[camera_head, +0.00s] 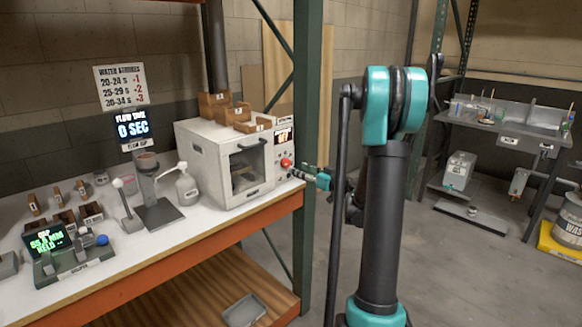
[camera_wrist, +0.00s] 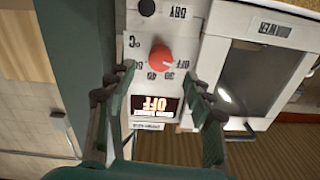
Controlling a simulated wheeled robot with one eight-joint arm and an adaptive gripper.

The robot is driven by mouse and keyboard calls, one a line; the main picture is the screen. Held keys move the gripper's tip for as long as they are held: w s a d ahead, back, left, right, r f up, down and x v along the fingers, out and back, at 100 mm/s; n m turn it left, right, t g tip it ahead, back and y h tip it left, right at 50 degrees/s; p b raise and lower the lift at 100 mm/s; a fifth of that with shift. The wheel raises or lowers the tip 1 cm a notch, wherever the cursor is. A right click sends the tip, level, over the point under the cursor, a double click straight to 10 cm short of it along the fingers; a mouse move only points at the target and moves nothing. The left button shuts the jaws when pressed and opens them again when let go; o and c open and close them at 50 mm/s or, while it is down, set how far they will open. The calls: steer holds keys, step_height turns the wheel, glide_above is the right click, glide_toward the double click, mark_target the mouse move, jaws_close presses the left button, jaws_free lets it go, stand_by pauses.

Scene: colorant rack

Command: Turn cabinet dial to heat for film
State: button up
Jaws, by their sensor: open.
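The white cabinet (camera_head: 210,155) stands on the bench, with a window door and a control panel at its right side. Its round red dial (camera_head: 286,162) is on that panel, below a small lit display (camera_head: 283,137). In the wrist view, turned upside down, the dial (camera_wrist: 161,58) has temperature marks such as 30 and 40 and OFF around it. The display (camera_wrist: 153,105) reads OFF. My gripper (camera_head: 297,172) is close in front of the panel. In the wrist view my gripper (camera_wrist: 163,76) is open, its fingers on either side of the dial, with no clear contact.
The cabinet window (camera_wrist: 265,75) lies beside the panel. Wooden boxes (camera_head: 240,113) sit on top of the cabinet. A green rack post (camera_head: 306,100) rises close beside the panel and my gripper. The floor (camera_head: 440,270) at right is partly clear.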

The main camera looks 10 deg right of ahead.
mark_target(288, 164)
steer(key=shift+x, duration=2.75)
steer(key=shift+c, duration=0.2)
steer(key=c, duration=1.1)
